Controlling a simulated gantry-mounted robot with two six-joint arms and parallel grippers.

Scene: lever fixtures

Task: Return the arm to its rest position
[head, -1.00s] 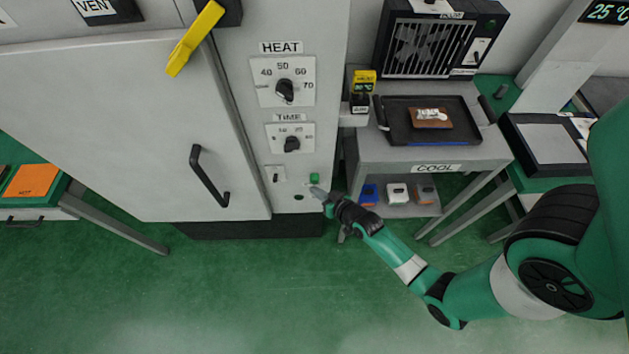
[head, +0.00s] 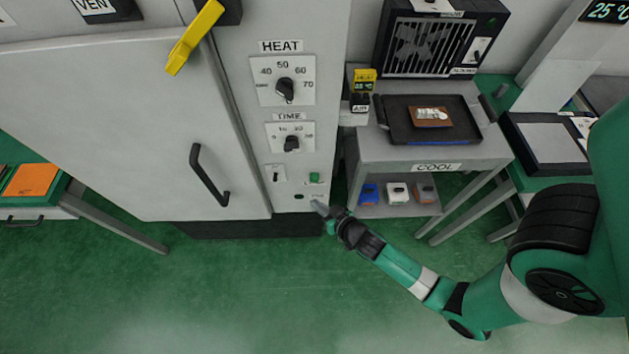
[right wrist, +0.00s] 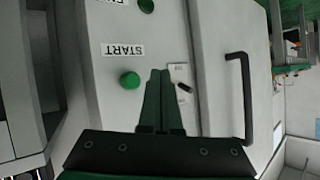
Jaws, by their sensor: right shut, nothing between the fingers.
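My right gripper (head: 318,207) is in front of the lower part of the oven's control panel (head: 330,110), just below the green start button (head: 314,177). Its fingers are shut with nothing between them. In the right wrist view the shut fingers (right wrist: 160,75) point at the panel, beside the green button (right wrist: 130,80) with its START label. A small dark switch (right wrist: 184,88) is on the other side of the fingertips. In the head view I see no gap that shows contact or clearance with the panel. My left gripper is not in view.
The closed oven door (head: 110,130) with its black handle (head: 207,175) is left of the panel. A grey cooling stand (head: 375,150) with a black tray (head: 395,120) is to the right, with a fan (head: 425,48) behind. The green floor in front is open.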

